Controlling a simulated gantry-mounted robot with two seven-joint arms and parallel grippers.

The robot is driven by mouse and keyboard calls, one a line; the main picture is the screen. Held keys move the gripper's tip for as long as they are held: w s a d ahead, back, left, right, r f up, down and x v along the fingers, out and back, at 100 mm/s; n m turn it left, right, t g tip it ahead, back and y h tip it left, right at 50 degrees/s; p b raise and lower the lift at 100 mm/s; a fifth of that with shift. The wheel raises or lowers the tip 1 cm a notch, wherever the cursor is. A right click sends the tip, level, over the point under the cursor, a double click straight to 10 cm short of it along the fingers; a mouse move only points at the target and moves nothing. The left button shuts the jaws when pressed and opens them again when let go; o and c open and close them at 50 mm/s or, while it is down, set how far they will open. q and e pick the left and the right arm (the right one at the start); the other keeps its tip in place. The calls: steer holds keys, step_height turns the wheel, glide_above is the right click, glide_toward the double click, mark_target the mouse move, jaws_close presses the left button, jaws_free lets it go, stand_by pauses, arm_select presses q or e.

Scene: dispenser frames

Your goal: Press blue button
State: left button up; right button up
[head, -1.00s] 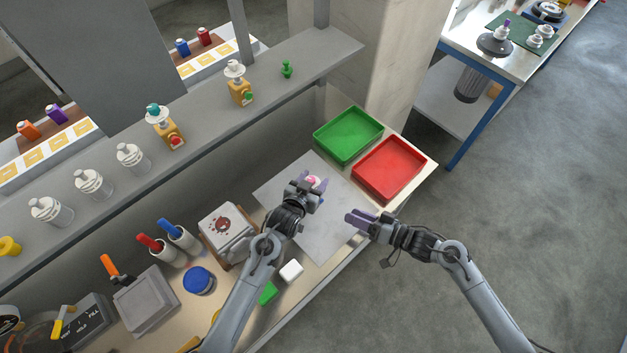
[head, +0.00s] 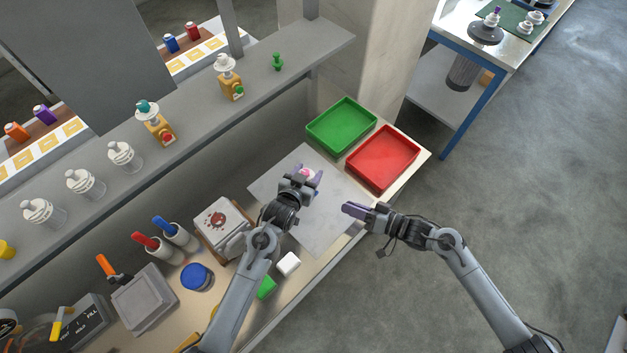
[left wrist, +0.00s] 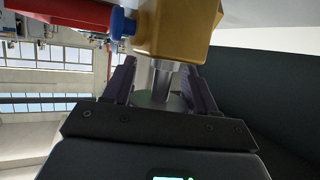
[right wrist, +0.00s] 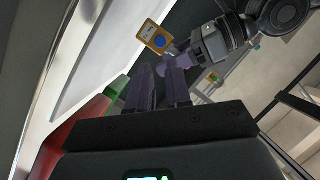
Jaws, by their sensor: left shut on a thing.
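My left gripper (head: 308,176) is shut on a dispenser and holds it over the grey mat (head: 325,215). Only a pink-and-white part of the dispenser (head: 307,174) shows clearly in the head view. In the left wrist view its gold body (left wrist: 180,30) lies beyond the fingers, which grip a narrower clear part. The blue button (left wrist: 122,24) sticks out at the body's left. In the right wrist view the body carries a label and the blue button (right wrist: 160,42) faces me. My right gripper (head: 350,209) is shut, empty and apart from the dispenser; its fingers are close together (right wrist: 161,85).
A green tray (head: 369,116) and a red tray (head: 412,153) stand at the bench's right end. A shelf (head: 190,95) behind holds bottles and dispensers with red and green buttons. A white cube (head: 288,263) and a boxy machine (head: 222,225) stand near my left arm.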

steer(key=shift+d+f+m, duration=0.1)
steer(key=shift+f+m, duration=0.15)
steer(key=shift+m, duration=0.05)
steer(key=shift+c, duration=1.1)
steer(key=shift+f+m+h, duration=0.25)
steer(key=shift+m+h, duration=0.05)
steer(key=shift+m, duration=0.2)
jaws_close()
steer(key=shift+w+r+m+h, duration=0.15)
steer(key=shift+w+m+h, duration=0.15)
steer(key=shift+m, duration=0.4)
steer(key=r+m, duration=0.1)
steer(key=r+m+h, duration=0.1)
steer(key=m, duration=0.1)
steer(key=shift+w+a+r, duration=0.1)
steer(key=shift+w+a, duration=0.1)
steer(key=shift+w, duration=0.15)
steer(key=s+r+m+h, duration=0.2)
steer(key=s+m+h, duration=0.1)
steer(key=s+m, duration=0.3)
steer(key=shift+s+d+r+t, duration=0.4)
steer(key=shift+s, duration=0.1)
